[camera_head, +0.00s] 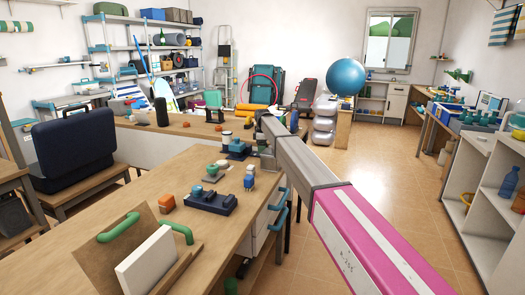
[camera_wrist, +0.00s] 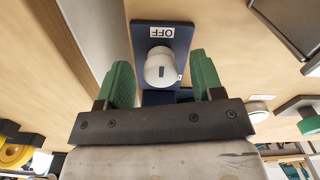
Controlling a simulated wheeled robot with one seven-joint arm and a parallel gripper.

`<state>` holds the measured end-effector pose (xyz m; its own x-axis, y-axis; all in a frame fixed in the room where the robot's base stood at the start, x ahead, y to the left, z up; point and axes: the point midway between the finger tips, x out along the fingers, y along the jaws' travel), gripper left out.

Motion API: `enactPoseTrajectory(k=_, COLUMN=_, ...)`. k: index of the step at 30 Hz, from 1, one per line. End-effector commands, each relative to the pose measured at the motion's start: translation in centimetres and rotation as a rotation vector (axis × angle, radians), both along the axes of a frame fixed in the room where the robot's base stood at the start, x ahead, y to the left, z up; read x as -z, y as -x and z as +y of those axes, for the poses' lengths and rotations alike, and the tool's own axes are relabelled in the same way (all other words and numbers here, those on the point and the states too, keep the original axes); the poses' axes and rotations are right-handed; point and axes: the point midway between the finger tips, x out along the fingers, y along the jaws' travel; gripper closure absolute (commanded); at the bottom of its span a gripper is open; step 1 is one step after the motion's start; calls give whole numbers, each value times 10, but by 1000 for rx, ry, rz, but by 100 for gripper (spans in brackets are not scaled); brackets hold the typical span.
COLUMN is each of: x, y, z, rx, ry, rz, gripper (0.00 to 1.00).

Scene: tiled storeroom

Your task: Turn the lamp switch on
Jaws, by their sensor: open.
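The switch is a round white knob (camera_wrist: 160,68) with a dark mark, on a dark blue plate (camera_wrist: 176,36) with a white OFF label (camera_wrist: 168,32). My gripper (camera_wrist: 162,78) is open, with one green finger on each side of the knob. Gaps show between the knob and both fingers, and I cannot tell the distance in depth. In the head view my gripper (camera_head: 262,150) is over the far part of the wooden table, beside a small dark blue device (camera_head: 237,152), which looks like the switch. I cannot make out a lamp.
A white board (camera_head: 146,262) leans at the front. A navy case (camera_head: 72,145) stands left. The tiled floor (camera_head: 385,170) is clear on the right.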

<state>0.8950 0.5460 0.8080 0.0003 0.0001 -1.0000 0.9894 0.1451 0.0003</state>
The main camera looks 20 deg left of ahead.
Motion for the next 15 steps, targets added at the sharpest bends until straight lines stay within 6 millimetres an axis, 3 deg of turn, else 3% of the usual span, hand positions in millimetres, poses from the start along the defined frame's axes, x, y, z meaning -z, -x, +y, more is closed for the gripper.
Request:
enactPoseTrajectory(k=10, x=7, y=0, z=0, rx=0, ry=0, rz=0, gripper=39)
enactPoseTrajectory(k=15, x=7, y=0, z=0, rx=0, ry=0, rz=0, gripper=89)
